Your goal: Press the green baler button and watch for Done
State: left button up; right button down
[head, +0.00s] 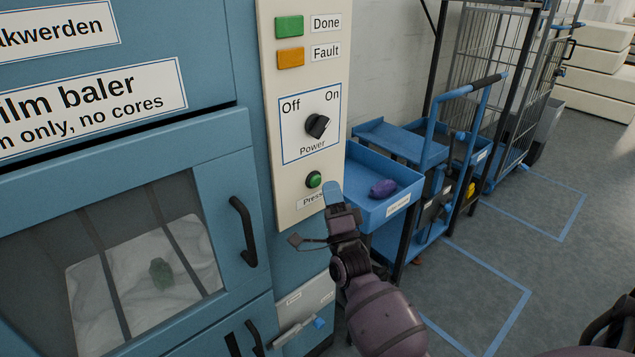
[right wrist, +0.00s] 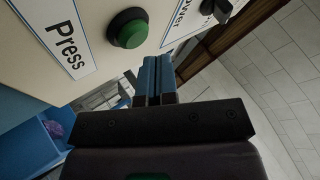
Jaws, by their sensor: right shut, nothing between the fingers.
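The green Press button (head: 314,179) sits low on the cream control panel (head: 295,205) of the blue film baler. It shows large in the right wrist view (right wrist: 130,28), its cap standing out from a dark ring. My right gripper (head: 333,190) is shut and empty, its blue fingertips just right of the button in the head view. In the right wrist view the fingertips (right wrist: 157,75) are beside the button, with a gap visible. The green Done lamp (head: 289,27) is above the orange Fault lamp (head: 290,57); I cannot tell if either is lit. My left gripper is out of view.
The black Power knob (head: 317,125) is above the button. The baler door has a black handle (head: 243,231) and a window showing white film with a green item (head: 161,273). A blue cart tray (head: 385,212) holding a purple item (head: 383,188) stands right of the panel.

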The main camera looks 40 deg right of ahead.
jog(key=shift+w+y, duration=0.2)
jog(key=shift+y, duration=0.1)
dwell(0.4)
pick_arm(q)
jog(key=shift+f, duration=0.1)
pick_arm(e)
jog(key=shift+w, duration=0.25)
